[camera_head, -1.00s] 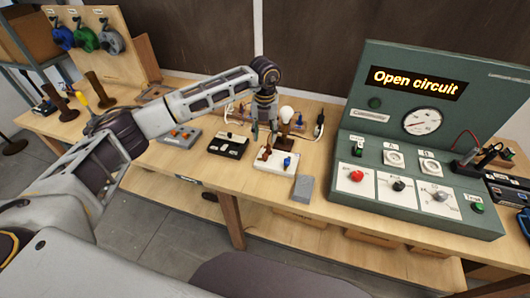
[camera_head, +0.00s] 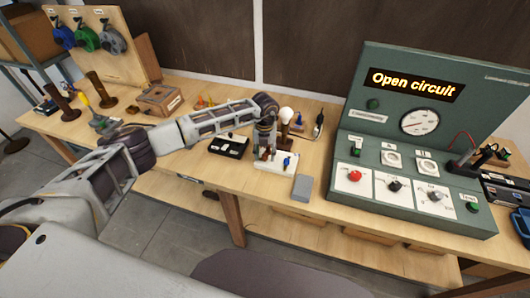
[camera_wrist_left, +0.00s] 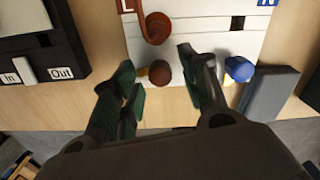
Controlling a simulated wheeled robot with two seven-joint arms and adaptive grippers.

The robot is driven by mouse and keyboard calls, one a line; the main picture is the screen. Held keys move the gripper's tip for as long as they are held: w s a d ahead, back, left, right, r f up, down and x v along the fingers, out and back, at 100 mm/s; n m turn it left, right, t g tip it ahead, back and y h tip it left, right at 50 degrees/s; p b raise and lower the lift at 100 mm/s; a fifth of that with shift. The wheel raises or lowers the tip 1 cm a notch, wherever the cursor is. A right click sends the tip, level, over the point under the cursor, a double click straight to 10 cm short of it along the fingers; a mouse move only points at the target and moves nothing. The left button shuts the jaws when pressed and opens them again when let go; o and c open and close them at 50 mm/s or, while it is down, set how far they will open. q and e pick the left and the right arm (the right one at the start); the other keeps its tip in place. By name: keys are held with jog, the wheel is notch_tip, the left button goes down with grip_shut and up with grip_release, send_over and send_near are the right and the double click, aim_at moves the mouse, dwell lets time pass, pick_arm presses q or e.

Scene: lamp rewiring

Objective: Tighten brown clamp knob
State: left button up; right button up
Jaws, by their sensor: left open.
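The white clamp block (camera_head: 268,166) stands near the front of the bench, with a brown side and a blue side. The brown clamp knob (camera_wrist_left: 160,72) shows in the left wrist view, in front of a round brown part (camera_wrist_left: 156,27). The blue knob (camera_wrist_left: 240,69) sits to the right. My left gripper (camera_wrist_left: 156,62) is open, pointing down over the block (camera_wrist_left: 200,45), with one dark green finger on each side of the brown knob. I cannot tell whether either finger touches it. In the head view my gripper (camera_head: 264,150) partly covers the brown side. My right gripper is not in view.
A black In/Out box (camera_head: 229,145) stands left of the block and a grey block (camera_head: 303,188) right of it. A bulb (camera_head: 286,115) stands behind. The green test panel (camera_head: 400,150) reads "Open circuit". The bench front between the grey block and panel is clear.

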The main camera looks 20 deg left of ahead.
pick_arm(q)
grip_shut()
dwell(0.3)
dwell(0.3)
